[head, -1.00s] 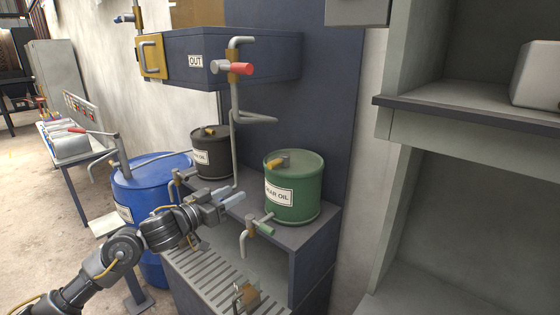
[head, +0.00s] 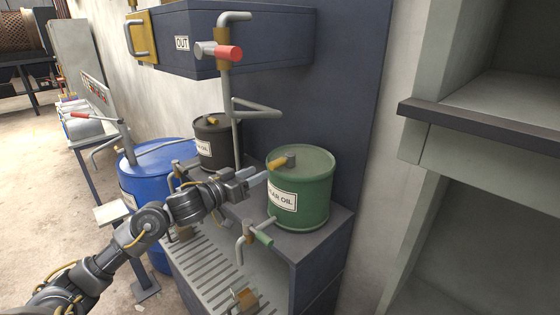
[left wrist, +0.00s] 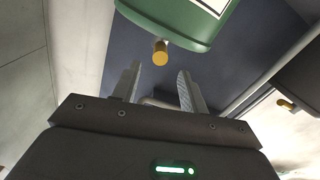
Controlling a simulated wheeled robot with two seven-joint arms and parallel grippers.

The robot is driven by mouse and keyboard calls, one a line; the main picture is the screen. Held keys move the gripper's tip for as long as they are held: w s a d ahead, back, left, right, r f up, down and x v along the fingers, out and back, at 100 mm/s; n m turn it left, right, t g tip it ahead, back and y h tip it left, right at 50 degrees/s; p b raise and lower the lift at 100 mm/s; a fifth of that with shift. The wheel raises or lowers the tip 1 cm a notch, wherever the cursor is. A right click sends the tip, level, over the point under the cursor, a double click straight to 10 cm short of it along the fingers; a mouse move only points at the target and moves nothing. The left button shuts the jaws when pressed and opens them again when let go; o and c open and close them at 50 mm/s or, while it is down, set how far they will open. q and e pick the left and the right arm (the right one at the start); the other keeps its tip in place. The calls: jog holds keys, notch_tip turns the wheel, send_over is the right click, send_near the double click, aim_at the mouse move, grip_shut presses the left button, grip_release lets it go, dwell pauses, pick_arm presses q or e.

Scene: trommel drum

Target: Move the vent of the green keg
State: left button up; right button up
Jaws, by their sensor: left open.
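The green keg (head: 300,190), with a white label, stands on the dark bench. Its vent (head: 278,162), a yellow handle on a grey-brown block, sits on the keg's top. My left gripper (head: 259,180) is open and empty, just left of the vent and slightly below it. In the left wrist view the keg (left wrist: 175,18) shows upside down at the top, and the vent's round yellow end (left wrist: 160,52) lies just ahead of my open left fingers (left wrist: 159,78), apart from them. My right gripper is out of view.
A dark keg (head: 216,150) stands behind my left gripper, with a bent grey pipe (head: 233,130) nearby. The green keg's tap (head: 258,238) juts out over the slatted tray (head: 205,265). A red-handled valve (head: 225,53) is above. A blue drum (head: 140,180) stands at left.

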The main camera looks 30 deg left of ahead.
aim_at(280, 160)
pick_arm(q)
jog(key=p+x, duration=0.3)
jog(key=x, duration=0.6)
jog(key=shift+w+d, duration=0.2)
jog(key=shift+w, duration=0.35)
jog(key=shift+c, duration=0.4)
grip_shut()
